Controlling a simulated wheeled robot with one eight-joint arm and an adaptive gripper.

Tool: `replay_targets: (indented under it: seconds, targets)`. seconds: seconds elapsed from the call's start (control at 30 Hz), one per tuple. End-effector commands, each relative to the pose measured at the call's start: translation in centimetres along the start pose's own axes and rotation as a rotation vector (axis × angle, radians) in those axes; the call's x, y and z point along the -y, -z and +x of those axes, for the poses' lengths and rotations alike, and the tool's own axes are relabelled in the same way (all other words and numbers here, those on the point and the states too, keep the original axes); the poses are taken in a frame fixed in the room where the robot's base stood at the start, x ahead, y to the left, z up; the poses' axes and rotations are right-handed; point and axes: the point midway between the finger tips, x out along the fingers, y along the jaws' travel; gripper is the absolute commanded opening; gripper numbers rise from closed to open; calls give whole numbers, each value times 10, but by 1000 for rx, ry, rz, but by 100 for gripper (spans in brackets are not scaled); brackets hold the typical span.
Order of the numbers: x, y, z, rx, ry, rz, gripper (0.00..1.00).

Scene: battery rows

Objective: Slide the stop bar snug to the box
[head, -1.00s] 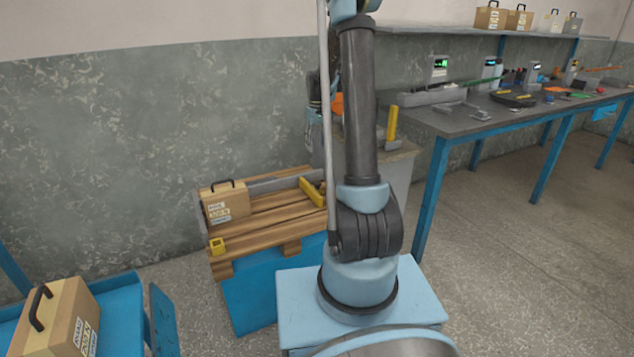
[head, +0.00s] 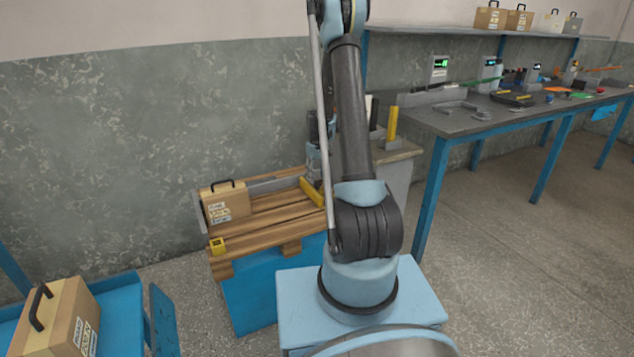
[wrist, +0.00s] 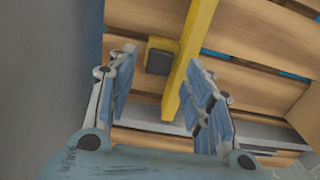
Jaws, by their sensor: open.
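The box (head: 226,203), tan with a black handle and white labels, stands at the left end of the slatted wooden pallet. The yellow stop bar (head: 311,190) lies across the pallet to the right of the box, with a clear gap of bare slats between them. In the wrist view the stop bar (wrist: 190,60) runs down between the fingers, with a dark block (wrist: 161,56) beside it. My gripper (wrist: 165,97) is open, its fingers on either side of the bar's near end; I cannot tell whether they touch it. My arm hides the pallet's right part in the head view.
A grey rail (head: 272,185) runs along the pallet's back edge by the wall. A small yellow block (head: 217,246) sits at the pallet's front left corner. Another handled box (head: 62,316) stands on a blue cart at lower left. A long workbench (head: 500,112) stands at right.

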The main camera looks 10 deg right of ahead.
Motion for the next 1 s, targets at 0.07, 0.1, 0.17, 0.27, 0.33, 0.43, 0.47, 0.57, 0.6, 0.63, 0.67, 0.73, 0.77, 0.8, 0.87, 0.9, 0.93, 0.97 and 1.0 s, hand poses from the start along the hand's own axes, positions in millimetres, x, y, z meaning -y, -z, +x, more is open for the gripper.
replay_targets:
  seconds: [0.07, 0.1, 0.17, 0.27, 0.33, 0.43, 0.47, 0.57, 0.6, 0.63, 0.67, 0.73, 0.77, 0.8, 0.87, 0.9, 0.93, 0.97, 1.0]
  targets:
    - [0, 0, 9, 0, 0, 0, 47]
    - [0, 0, 13, 0, 0, 0, 47]
    - [0, 1, 17, 0, 0, 0, 47]
    - [0, 0, 22, 0, 0, 0, 47]
    - [0, 0, 24, 0, 0, 0, 47]
    - [0, 0, 25, 0, 0, 0, 47]
    - [0, 0, 25, 0, 0, 0, 47]
    - [0, 0, 25, 0, 0, 0, 47]
    - [0, 0, 25, 0, 0, 0, 47]
    - [0, 0, 24, 0, 0, 0, 42]
    - [0, 0, 24, 0, 0, 0, 35]
    - [0, 0, 24, 0, 0, 0, 19]
    - [0, 0, 24, 0, 0, 0, 13]
    - [0, 0, 24, 0, 0, 0, 4]
    - [0, 0, 24, 0, 0, 0, 0]
    - [0, 0, 24, 0, 0, 0, 0]
    - [0, 0, 24, 0, 0, 0, 0]
    - [0, 0, 24, 0, 0, 0, 0]
    - [0, 0, 24, 0, 0, 1, 0]
